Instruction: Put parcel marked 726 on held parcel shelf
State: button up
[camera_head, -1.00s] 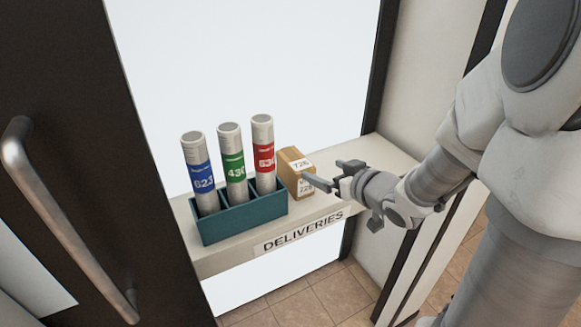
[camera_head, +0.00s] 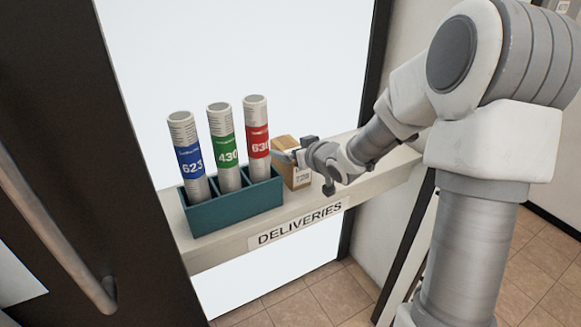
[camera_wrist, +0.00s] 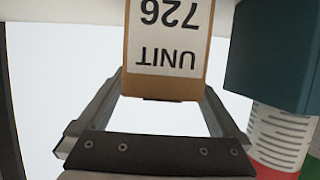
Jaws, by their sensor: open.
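The parcel marked 726 is a small brown cardboard box (camera_head: 286,147) with white labels, standing on the deliveries shelf (camera_head: 345,202) just right of the tube rack. In the wrist view the parcel (camera_wrist: 165,82) shows its label reading UNIT 726 upside down, between my two fingers. My gripper (camera_head: 296,149) is open at the parcel, with a finger on either side of its near part in the wrist view. I cannot tell whether the fingers touch it. My gripper partly hides the parcel in the head view. The held parcel shelf is not recognisable in these frames.
A teal rack (camera_head: 232,207) holds three tubes, blue 623 (camera_head: 190,160), green 430 (camera_head: 226,150) and red (camera_head: 257,140), close left of the parcel. A dark door with a metal handle (camera_head: 60,235) stands at left. Tiled floor (camera_head: 310,295) lies below.

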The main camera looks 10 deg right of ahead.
jog(key=shift+w+a+f, duration=0.1)
jog(key=shift+w, duration=0.2)
jog(key=shift+c, duration=0.3)
grip_shut()
